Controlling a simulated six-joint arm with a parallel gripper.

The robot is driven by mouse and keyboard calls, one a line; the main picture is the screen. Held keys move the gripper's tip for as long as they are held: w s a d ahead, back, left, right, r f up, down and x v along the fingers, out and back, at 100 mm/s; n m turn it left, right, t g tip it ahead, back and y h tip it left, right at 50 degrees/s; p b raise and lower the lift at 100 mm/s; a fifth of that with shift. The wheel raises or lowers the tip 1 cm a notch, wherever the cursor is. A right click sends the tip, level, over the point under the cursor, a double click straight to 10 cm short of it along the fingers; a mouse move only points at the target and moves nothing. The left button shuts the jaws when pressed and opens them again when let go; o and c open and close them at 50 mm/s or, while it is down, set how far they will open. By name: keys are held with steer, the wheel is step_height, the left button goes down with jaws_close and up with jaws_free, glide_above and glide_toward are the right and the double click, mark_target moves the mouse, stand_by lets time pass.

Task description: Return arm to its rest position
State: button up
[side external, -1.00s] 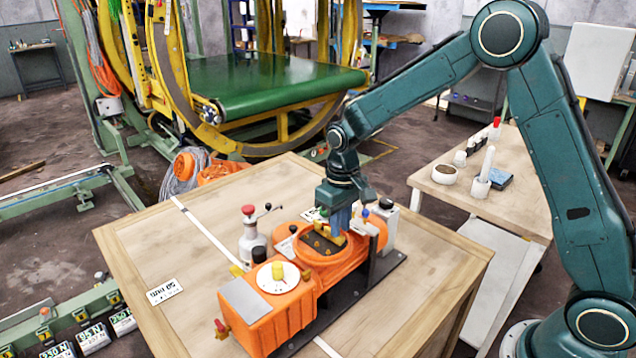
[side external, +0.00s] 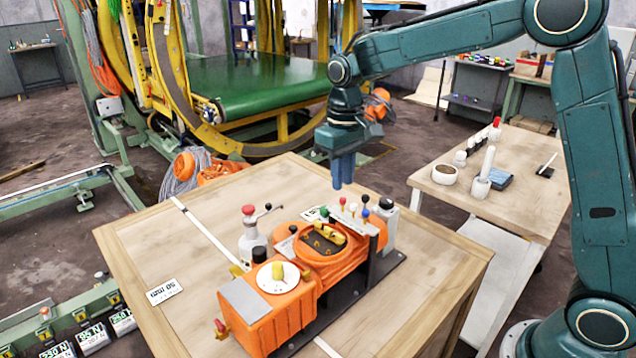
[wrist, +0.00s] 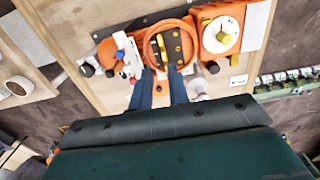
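My gripper (side external: 343,184) hangs above the far side of the orange machine (side external: 335,268) on the wooden table, clear of it. Its blue fingers point down. In the wrist view my gripper (wrist: 160,72) shows two fingers apart with nothing between them. The machine has a round orange housing with a dark plate (side external: 322,242) and yellow pieces on it. A white dial (side external: 268,284) with a yellow knob sits on the orange box part. My arm is bent, with its elbow high at the upper right.
A side table (side external: 515,190) with cups and a blue block stands at right. The space around my gripper is open.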

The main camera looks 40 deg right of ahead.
steer(key=shift+r, duration=0.1)
steer(key=s+r+t, duration=0.1)
steer(key=s+r, duration=0.2)
steer(key=s, duration=0.3)
steer(key=s+d+r+t, duration=0.1)
steer(key=s+r+t, duration=0.15)
steer(key=s, duration=0.45)
steer(key=s+r, duration=0.3)
steer(key=s, duration=0.3)
steer(key=s+f+t, duration=0.2)
steer(key=s, duration=0.6)
steer(key=shift+s+d, duration=0.3)
steer(key=shift+d, duration=0.05)
